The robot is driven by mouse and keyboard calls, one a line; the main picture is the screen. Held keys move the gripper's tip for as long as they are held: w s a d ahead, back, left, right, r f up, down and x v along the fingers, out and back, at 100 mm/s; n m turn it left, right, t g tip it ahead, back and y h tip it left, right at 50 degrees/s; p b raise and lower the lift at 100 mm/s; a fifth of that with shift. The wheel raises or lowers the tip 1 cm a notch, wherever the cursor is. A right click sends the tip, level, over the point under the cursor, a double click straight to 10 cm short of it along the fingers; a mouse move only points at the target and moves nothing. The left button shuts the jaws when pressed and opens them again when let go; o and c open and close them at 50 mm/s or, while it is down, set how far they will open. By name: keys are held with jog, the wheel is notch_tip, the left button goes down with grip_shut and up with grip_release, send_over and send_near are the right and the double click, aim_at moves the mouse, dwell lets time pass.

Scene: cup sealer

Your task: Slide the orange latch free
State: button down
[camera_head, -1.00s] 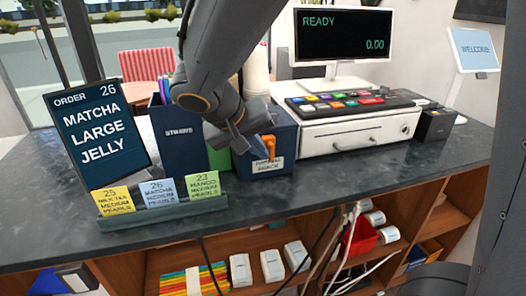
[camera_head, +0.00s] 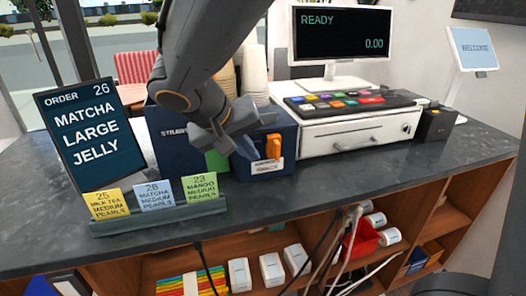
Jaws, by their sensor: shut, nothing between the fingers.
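The orange latch (camera_head: 273,147) is on the front of a dark blue box (camera_head: 287,138) on the counter, above a small white label (camera_head: 266,166). My gripper (camera_head: 250,152) is shut and empty at the left of the latch, in front of the box. A narrow gap seems to show between the fingertips and the latch, but I cannot tell for sure whether they touch. My gripper and wrist hide the left part of the box.
Left of the box stand a larger dark blue container (camera_head: 172,142), an order screen (camera_head: 90,135) and a rack of cards (camera_head: 157,214). Cup stacks (camera_head: 255,75) stand behind. A white cash drawer (camera_head: 350,134) is close on the right.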

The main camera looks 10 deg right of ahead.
jog(key=b+v, duration=0.1)
jog(key=v, duration=0.9)
